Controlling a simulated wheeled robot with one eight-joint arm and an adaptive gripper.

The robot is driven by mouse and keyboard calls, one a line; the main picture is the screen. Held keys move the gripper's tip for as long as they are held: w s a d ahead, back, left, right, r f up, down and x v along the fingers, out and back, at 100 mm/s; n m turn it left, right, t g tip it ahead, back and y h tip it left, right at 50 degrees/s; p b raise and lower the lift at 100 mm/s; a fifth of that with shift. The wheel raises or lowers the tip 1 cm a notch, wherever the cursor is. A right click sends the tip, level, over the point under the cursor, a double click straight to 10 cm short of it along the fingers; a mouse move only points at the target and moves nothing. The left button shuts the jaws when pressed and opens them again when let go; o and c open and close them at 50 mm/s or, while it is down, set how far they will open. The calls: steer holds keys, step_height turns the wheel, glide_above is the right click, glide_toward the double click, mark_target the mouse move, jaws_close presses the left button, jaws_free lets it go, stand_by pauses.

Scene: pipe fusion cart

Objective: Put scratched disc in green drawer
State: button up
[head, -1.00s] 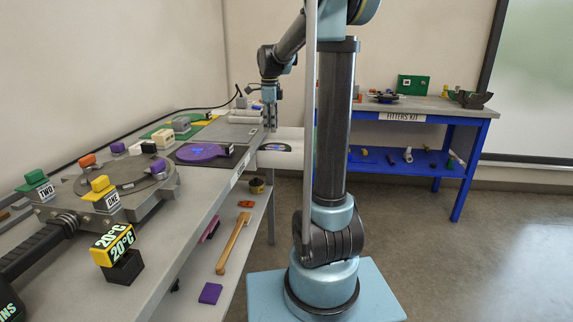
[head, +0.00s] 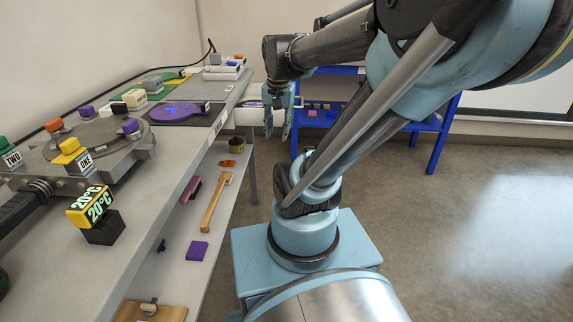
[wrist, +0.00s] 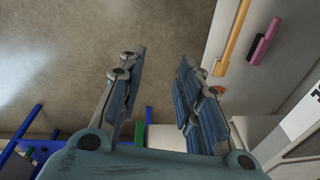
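My gripper (head: 278,125) hangs fingers down off the end of the grey bench, in front of a white drawer-like part (head: 247,117). In the wrist view its fingers (wrist: 158,75) are apart with nothing between them. A purple disc (head: 175,112) with faint blue markings lies flat on a dark mat on the bench, left of my gripper. I cannot tell whether it is the scratched disc. No green drawer can be made out clearly. A small green patch (wrist: 140,133) shows beyond the fingers in the wrist view.
A turntable fixture with coloured blocks (head: 70,150) and a 20°C block (head: 92,206) stand on the near bench. A lower shelf holds a wooden-handled tool (head: 216,202) and a purple block (head: 197,251). A blue table (head: 436,150) stands behind. The right floor is clear.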

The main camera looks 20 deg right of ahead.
steer(key=s+d+f+n, duration=0.1)
steer(key=s+f+n, duration=0.4)
steer(key=s+f, duration=0.3)
steer(key=shift+f+n+t, duration=0.15)
steer(key=shift+n+t, duration=0.15)
steer(key=shift+n, duration=0.1)
